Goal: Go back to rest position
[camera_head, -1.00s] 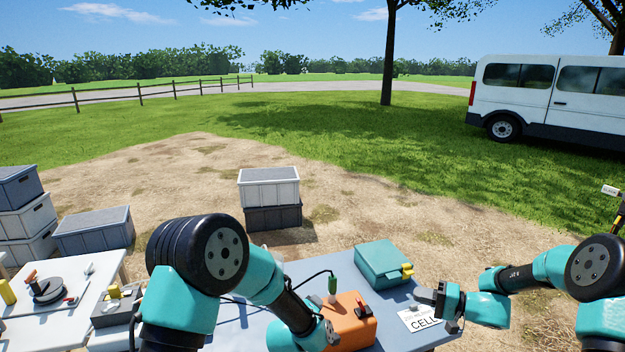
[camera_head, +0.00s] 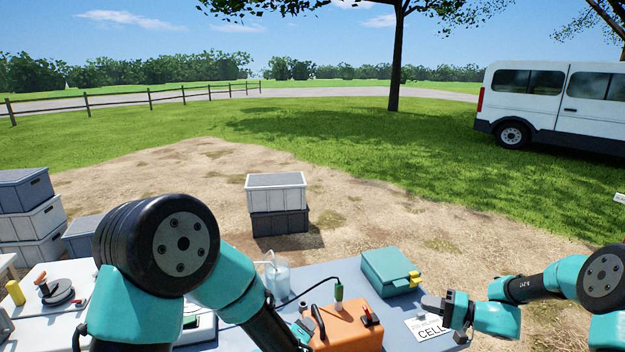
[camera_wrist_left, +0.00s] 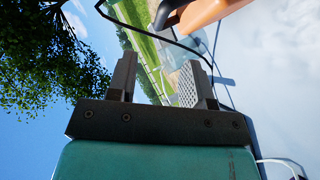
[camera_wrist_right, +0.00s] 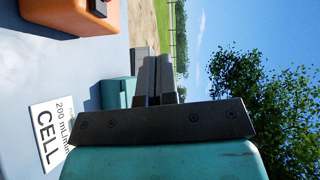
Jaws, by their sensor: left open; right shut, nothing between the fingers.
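My left arm comes in from the left of the head view and bends down beside the orange box (camera_head: 345,328), where its gripper is mostly hidden. In the left wrist view my left gripper (camera_wrist_left: 158,82) is open, with nothing between its fingers. My right gripper (camera_head: 432,302) is above the table near the white CELL card (camera_head: 428,328). It is shut and empty in the right wrist view (camera_wrist_right: 156,72). The CELL card also shows in the right wrist view (camera_wrist_right: 48,133), flat on the table and clear of the fingers.
A teal case (camera_head: 388,270) with a yellow latch stands behind the orange box. A clear beaker (camera_head: 277,277) with tubing stands left of it. A dark cable joins the green plug (camera_head: 338,291) on the box. Stacked crates (camera_head: 276,190) stand on the ground beyond the table.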

